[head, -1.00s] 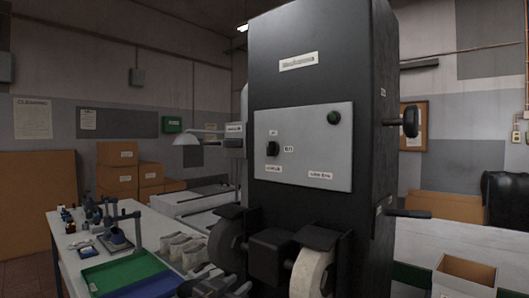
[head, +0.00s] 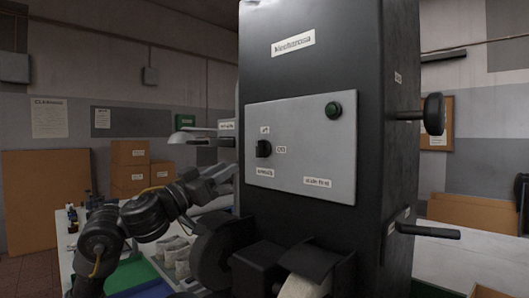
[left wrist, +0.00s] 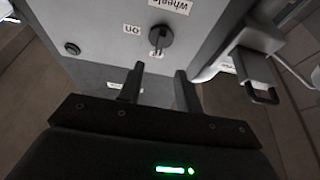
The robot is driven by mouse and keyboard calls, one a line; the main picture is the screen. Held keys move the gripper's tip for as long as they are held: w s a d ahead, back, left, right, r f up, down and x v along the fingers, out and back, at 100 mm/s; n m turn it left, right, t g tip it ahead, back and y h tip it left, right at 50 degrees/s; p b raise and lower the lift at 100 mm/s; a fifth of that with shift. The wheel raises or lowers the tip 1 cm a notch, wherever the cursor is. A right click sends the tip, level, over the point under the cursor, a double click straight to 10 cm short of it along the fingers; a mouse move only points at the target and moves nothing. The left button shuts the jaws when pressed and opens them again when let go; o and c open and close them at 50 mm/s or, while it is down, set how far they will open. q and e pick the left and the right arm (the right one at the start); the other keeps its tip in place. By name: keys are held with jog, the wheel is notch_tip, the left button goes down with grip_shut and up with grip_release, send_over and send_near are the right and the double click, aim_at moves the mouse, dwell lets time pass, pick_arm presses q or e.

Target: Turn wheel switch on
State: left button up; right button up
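The wheel switch is a black rotary knob (head: 264,148) on the light grey panel (head: 300,120) of a tall black machine. Small labels sit above, beside and below it. In the left wrist view the knob (left wrist: 160,38) is close ahead, beside a label reading "on" (left wrist: 132,29) and one reading "wheels" (left wrist: 170,5). My left gripper (left wrist: 158,75) is open and empty, its two fingers apart and pointing toward the panel just short of the knob. In the head view my left gripper (head: 222,176) is left of the panel. My right gripper is not in view.
A round green button (head: 334,110) is at the panel's upper right. Grinding wheels (head: 211,255) stick out below the panel. A black handle (head: 434,114) and a lever (head: 428,231) project on the machine's right. A table with a green tray (head: 132,274) stands at left.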

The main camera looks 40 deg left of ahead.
aim_at(257, 148)
pick_arm(q)
jog(key=p+x, duration=0.4)
jog(key=x, duration=0.5)
jog(key=shift+r+p, duration=0.25)
jog(key=shift+p, duration=0.1)
jog(key=shift+p+x, duration=0.3)
jog(key=shift+x, duration=0.5)
jog(key=shift+w+f, duration=0.1)
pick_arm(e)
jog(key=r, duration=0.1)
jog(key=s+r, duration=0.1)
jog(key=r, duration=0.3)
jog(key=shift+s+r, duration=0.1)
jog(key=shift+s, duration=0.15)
pick_arm(q)
grip_shut()
